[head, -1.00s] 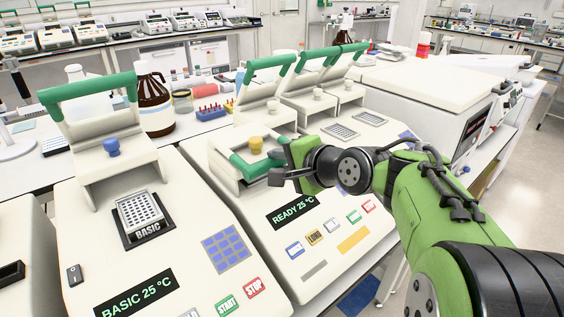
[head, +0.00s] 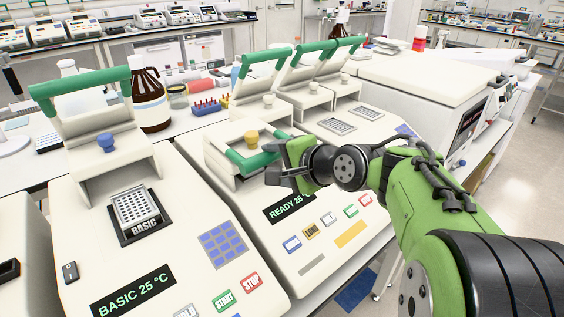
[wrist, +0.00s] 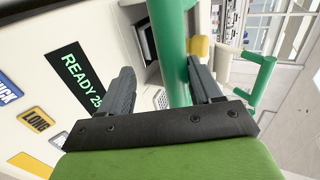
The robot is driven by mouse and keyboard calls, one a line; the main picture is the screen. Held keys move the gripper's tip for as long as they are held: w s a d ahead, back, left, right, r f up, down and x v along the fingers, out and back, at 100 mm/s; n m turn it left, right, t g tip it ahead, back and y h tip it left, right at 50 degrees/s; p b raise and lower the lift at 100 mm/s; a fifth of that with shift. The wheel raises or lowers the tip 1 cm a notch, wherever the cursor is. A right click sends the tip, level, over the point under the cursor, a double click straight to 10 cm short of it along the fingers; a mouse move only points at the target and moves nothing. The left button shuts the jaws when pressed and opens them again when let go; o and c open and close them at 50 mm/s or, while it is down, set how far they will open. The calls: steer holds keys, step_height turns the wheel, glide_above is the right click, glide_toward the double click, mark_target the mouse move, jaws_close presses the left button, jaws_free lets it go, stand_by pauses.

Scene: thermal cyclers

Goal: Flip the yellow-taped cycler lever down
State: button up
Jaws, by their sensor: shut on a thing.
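The cycler with the yellow knob (head: 251,138) has its lid low over the machine, with a green lever bar (head: 255,161) at the lid's front. The yellow marking I see is the knob, which also shows in the wrist view (wrist: 200,46). My gripper (head: 275,174) is at the right part of this bar. In the wrist view the green bar (wrist: 167,40) runs between my two fingers (wrist: 165,85), and the gripper is shut on it. My gripper and arm hide the bar's right end in the head view. The display reads READY (head: 290,208).
A cycler marked BASIC (head: 144,224) stands to the left, its lid raised with a blue knob (head: 107,143). More raised lids with green bars (head: 305,54) stand behind. A brown bottle (head: 147,100) and a blue tube rack (head: 207,107) are on the bench.

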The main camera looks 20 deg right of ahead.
steer(key=p+v, duration=0.4)
steer(key=v, duration=1.1)
steer(key=shift+s+p, duration=0.35)
steer(key=shift+p, duration=0.05)
steer(key=shift+d+r, duration=0.1)
steer(key=shift+d, duration=0.05)
steer(key=s+a+n+g+p, duration=0.2)
steer(key=a+n+g+p, duration=0.1)
steer(key=a+n+p, duration=0.3)
steer(key=s+a+f+n+g+h+p, duration=0.1)
steer(key=s+a+n+g+h+p, duration=0.1)
steer(key=s+n, duration=0.6)
steer(key=shift+s+f+n+g+h+p, duration=0.35)
steer(key=shift+s+g+h+p, duration=0.35)
steer(key=shift+h+p, duration=0.3)
